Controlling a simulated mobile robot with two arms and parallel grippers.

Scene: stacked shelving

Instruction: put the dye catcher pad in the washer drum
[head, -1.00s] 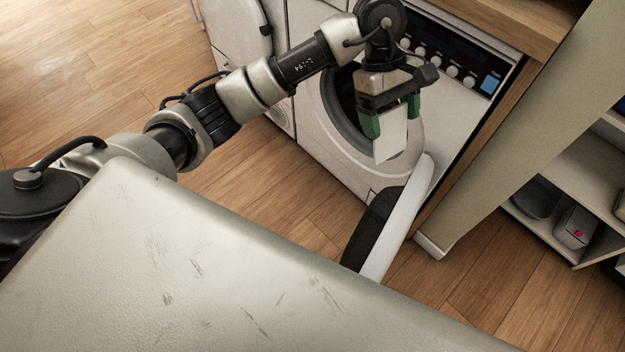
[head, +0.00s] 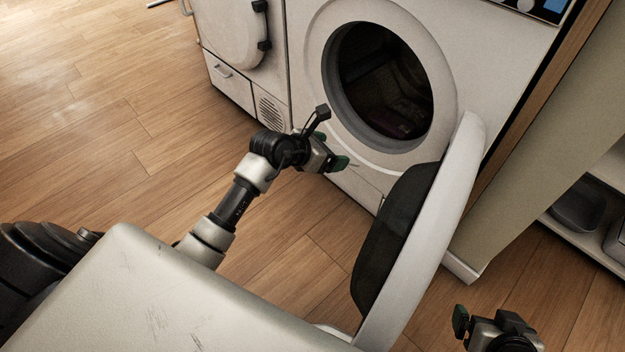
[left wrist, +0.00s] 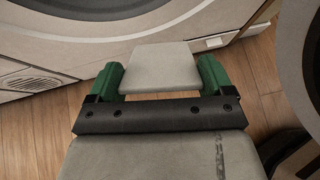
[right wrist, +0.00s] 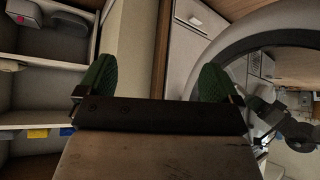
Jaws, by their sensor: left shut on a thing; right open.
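The dye catcher pad (left wrist: 160,66) is a flat pale grey piece held between the green fingertips of my left gripper (left wrist: 158,80) in the left wrist view. In the head view my left gripper (head: 338,162) is in front of the washer, below and left of the round opening; only a thin edge of the pad shows there. The washer drum (head: 385,85) is dark inside, with some dark cloth-like shapes low in it. The washer door (head: 440,215) stands open to the right. My right gripper (head: 478,325) is open and empty at the lower right; it also shows in the right wrist view (right wrist: 158,85).
A second white machine with a closed round door (head: 235,30) stands left of the washer. A shelf unit (head: 560,225) is at the right, past a beige panel (head: 535,150). Wooden floor (head: 100,120) is clear at the left.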

